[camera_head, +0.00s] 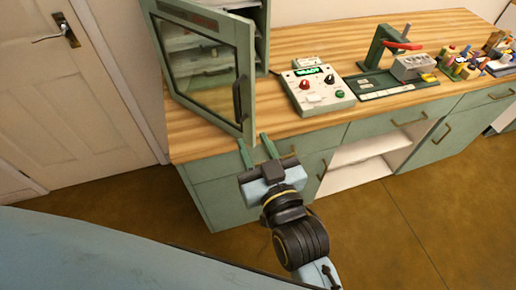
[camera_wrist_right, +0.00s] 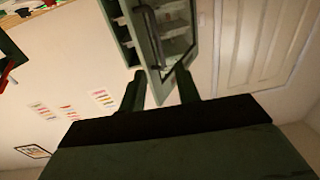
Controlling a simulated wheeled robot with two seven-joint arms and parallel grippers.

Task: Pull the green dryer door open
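The green dryer door (camera_head: 247,75) has a glass pane and a dark upright handle (camera_head: 238,102) near its right edge. It stands partly open, with a gap to the dryer's inside (camera_head: 262,25) at its right. My right gripper (camera_head: 257,147) is open and empty, its fingers just below the door's lower right corner in the head view. In the right wrist view the door (camera_wrist_right: 183,68) and handle (camera_wrist_right: 152,30) show beyond and between the spread fingers (camera_wrist_right: 161,90). I cannot tell whether a finger touches the door. My left gripper is not in view.
The wooden counter (camera_head: 200,135) carries a control box (camera_head: 318,92) with knobs, a green press (camera_head: 390,60) and a cluster of small colored items (camera_head: 465,65) to the right. An open cupboard shelf (camera_head: 355,175) is below. Brown floor (camera_head: 390,240) lies clear in front.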

